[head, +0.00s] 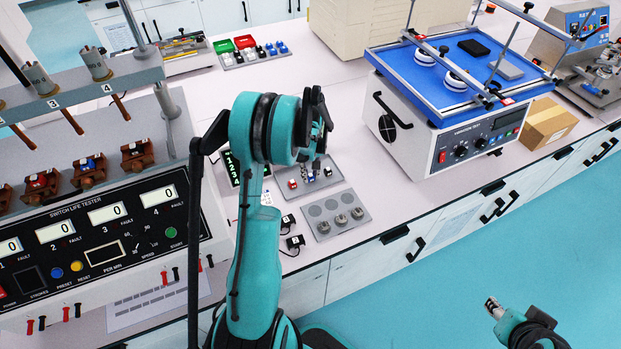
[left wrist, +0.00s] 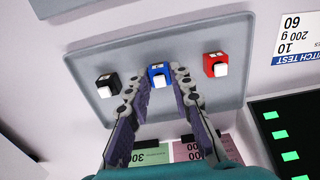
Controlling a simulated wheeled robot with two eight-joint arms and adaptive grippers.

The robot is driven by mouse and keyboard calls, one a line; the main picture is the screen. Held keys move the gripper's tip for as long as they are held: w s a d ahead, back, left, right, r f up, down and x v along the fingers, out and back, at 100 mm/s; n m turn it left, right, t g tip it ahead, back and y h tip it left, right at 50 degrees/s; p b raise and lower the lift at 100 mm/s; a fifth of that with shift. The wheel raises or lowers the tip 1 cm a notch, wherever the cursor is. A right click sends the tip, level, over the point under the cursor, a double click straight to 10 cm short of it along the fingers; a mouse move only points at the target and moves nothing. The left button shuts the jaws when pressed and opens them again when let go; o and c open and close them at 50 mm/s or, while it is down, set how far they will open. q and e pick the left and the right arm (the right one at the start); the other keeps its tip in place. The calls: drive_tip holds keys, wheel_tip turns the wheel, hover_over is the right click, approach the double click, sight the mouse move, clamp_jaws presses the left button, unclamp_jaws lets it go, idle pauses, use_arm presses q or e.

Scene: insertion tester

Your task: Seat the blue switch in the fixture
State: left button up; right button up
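The blue switch (left wrist: 158,74), with a white button, sits on a grey tray (left wrist: 205,38) between a black switch (left wrist: 107,86) and a red switch (left wrist: 216,64). My left gripper (left wrist: 158,80) has one finger on each side of the blue switch; I cannot tell whether they touch it. In the head view my left gripper (head: 312,160) is low over this tray, its fingertips partly hidden. The switch life tester (head: 105,235) at left has a row of brown fixtures (head: 138,157); some hold coloured switches. My right gripper (head: 494,308) is at lower right, away from the bench.
A grey plate with round weights (head: 335,214) lies just in front of the switch tray. Small black items (head: 293,242) lie to its left. A green-lit display (head: 232,168) stands beside the tray. A blue-topped vibration tester (head: 450,100) stands at right. A parts tray (head: 255,55) is behind.

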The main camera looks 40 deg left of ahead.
sight(311, 175)
use_arm(q)
clamp_jaws()
drive_tip(key=shift+r+p, duration=1.75)
drive_tip(key=shift+r, duration=1.3)
